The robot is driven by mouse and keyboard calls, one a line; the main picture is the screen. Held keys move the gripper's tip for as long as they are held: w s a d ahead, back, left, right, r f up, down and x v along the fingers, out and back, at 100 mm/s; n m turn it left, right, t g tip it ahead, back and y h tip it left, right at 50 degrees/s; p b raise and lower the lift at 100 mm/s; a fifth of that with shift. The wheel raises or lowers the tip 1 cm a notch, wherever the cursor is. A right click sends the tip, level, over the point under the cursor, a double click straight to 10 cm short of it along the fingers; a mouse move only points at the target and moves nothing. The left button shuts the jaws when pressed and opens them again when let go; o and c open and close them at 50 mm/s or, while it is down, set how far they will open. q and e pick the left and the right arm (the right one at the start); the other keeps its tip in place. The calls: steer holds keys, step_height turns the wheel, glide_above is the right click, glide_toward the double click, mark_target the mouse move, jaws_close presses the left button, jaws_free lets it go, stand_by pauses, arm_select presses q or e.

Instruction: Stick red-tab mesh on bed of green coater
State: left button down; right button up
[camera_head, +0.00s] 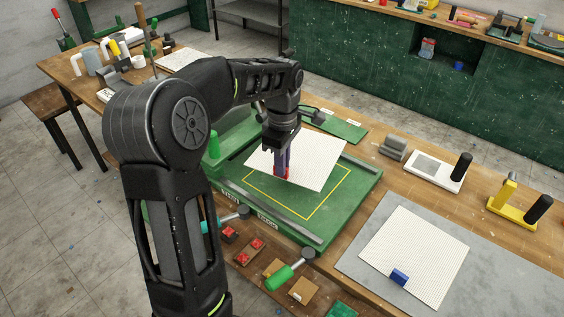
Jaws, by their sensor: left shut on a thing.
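The red-tab mesh (315,157) is a white gridded sheet with a red tab (283,173) at its near edge. My left gripper (283,168) is shut on the red tab. The sheet is over the bed of the green coater (330,205), turned at an angle to the yellow outline marked there and reaching past its far side. I cannot tell whether the sheet touches the bed. My left arm hides part of the coater's left side. My right gripper is out of view.
A second white mesh (415,255) with a blue tab (399,277) lies on a grey board (364,267) at the right. A white-based tool (438,170) and a yellow tool (512,204) with black handles stand beyond it.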

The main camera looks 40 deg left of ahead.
arm_select(q)
steer(key=shift+d+f+b, duration=0.15)
steer(key=shift+f+b, duration=0.25)
steer(key=shift+f, duration=0.05)
steer(key=shift+f+b, duration=2.5)
steer(key=shift+f, duration=1.1)
steer(key=shift+f, duration=0.2)
steer(key=c, duration=1.4)
jaws_free()
steer(key=shift+c, duration=0.2)
steer(key=shift+r, duration=0.1)
step_height(320, 180, up, 8)
steer(key=shift+f+b, duration=0.15)
steer(key=shift+b, duration=0.4)
